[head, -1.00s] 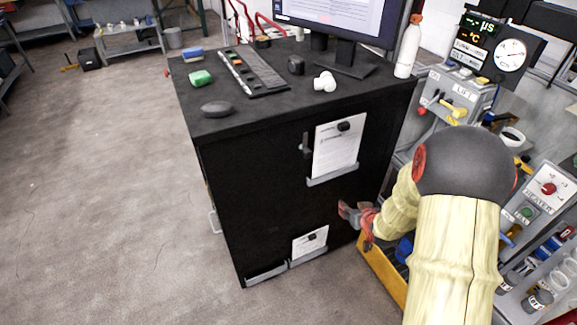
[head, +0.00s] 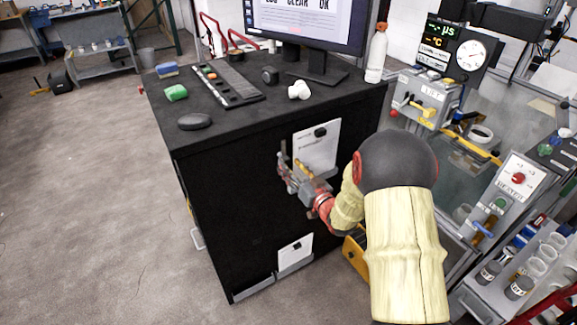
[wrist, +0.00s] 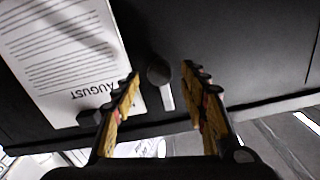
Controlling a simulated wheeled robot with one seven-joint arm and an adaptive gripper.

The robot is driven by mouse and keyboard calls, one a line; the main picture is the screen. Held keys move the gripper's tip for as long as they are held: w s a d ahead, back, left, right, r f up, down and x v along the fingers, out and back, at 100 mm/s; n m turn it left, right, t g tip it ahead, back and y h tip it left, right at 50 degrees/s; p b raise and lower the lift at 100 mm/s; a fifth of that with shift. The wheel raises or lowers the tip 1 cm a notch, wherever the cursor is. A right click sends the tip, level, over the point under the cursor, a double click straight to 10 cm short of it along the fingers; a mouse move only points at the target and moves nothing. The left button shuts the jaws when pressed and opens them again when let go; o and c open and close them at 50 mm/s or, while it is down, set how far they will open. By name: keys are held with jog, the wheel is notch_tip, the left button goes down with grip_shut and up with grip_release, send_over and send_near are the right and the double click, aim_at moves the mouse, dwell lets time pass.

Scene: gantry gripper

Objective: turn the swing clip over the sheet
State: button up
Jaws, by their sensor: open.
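The printed sheet (head: 318,140) is on the black cabinet's side. In the wrist view the sheet (wrist: 60,50) is upside down, reading "AUGUST". The swing clip (wrist: 167,98) has a round dark knob and a short grey lever. It is beside the sheet, clear of its edge, with the lever roughly along that edge. My gripper (head: 290,170) is at the cabinet side by the sheet's left edge. In the wrist view the open fingers of my gripper (wrist: 160,72) appear on either side of the clip; contact cannot be told. The gripper mostly hides the clip in the head view.
A black block (wrist: 90,117) is on the sheet's top end. A lower sheet (head: 295,250) sits in a ledge below. The cabinet top (head: 215,125) bears a monitor, a bottle (head: 377,55) and small items. An equipment bench (head: 480,150) stands close on the right. Floor at left is open.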

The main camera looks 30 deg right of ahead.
jog(key=shift+w, duration=1)
jog(key=shift+c, duration=1.2)
grip_shut()
